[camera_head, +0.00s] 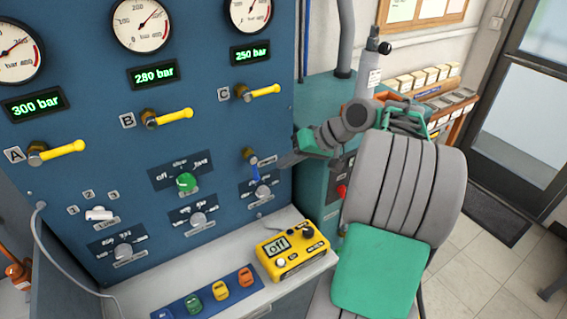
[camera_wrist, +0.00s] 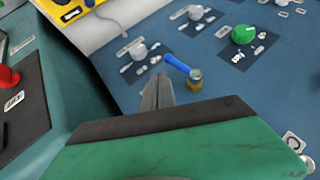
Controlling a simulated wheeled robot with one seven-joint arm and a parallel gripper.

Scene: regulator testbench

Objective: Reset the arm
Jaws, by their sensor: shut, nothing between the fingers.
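My gripper (camera_head: 285,161) is at the right side of the blue panel, beside a small blue-handled valve (camera_head: 253,160). In the wrist view my gripper's fingers (camera_wrist: 158,92) are closed together with nothing between them. The blue handle (camera_wrist: 176,64) with its brass base lies just beyond and to the right of the fingertips there. I cannot tell whether they touch. My arm (camera_head: 390,190) is folded at the right of the head view, in front of the teal cabinet.
The blue panel (camera_head: 95,180) carries yellow valves, gauges, a green knob (camera_head: 186,183) and grey knobs. A yellow meter reading "off" (camera_head: 291,250) stands on the ledge below. A red knob (camera_head: 342,191) is on the teal cabinet. Open floor (camera_head: 480,260) lies to the right.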

